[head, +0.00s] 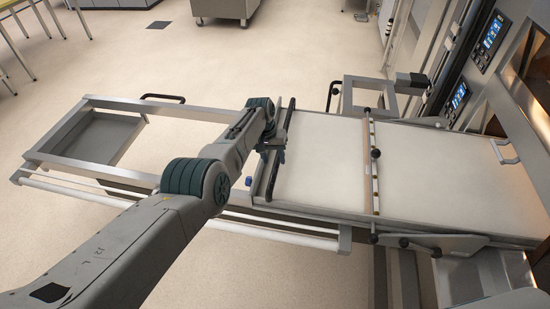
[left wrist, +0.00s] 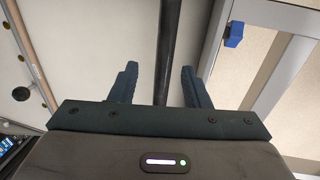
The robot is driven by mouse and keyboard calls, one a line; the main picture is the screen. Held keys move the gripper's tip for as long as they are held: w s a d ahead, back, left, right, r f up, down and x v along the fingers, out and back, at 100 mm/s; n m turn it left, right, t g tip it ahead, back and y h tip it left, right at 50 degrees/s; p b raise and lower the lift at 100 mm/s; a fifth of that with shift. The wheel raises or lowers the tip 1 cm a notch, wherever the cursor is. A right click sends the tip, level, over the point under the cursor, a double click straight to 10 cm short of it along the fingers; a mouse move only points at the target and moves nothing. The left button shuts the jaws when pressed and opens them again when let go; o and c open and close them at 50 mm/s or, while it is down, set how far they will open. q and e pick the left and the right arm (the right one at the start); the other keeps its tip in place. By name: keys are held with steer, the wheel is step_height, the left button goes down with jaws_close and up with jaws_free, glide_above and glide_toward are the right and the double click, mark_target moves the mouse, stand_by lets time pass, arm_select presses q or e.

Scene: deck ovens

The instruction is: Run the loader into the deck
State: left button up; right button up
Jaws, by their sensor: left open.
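The loader (head: 321,165) is a pale flat bed on a metal frame, reaching right toward the deck oven (head: 512,95). A dark push bar (head: 288,118) runs across its left end. My left gripper (head: 273,146) is at this bar. In the left wrist view, the bar (left wrist: 171,35) passes between the open fingers of the left gripper (left wrist: 160,75), with space visible on both sides. The bed's right end lies by the oven front; the deck's inside is mostly out of view. My right gripper is not in view.
A rail frame (head: 190,108) extends left from the bed, with a grey tray (head: 92,137) at its far left. A crossbar with black knobs (head: 375,153) spans the bed. A blue clip (left wrist: 234,35) sits on the frame. Open floor (head: 270,65) lies behind.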

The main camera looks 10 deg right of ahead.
arm_select(q)
step_height(320, 180, up, 6)
steer(key=a+p, duration=0.1)
steer(key=p, duration=0.1)
steer(key=shift+w+r, duration=0.2)
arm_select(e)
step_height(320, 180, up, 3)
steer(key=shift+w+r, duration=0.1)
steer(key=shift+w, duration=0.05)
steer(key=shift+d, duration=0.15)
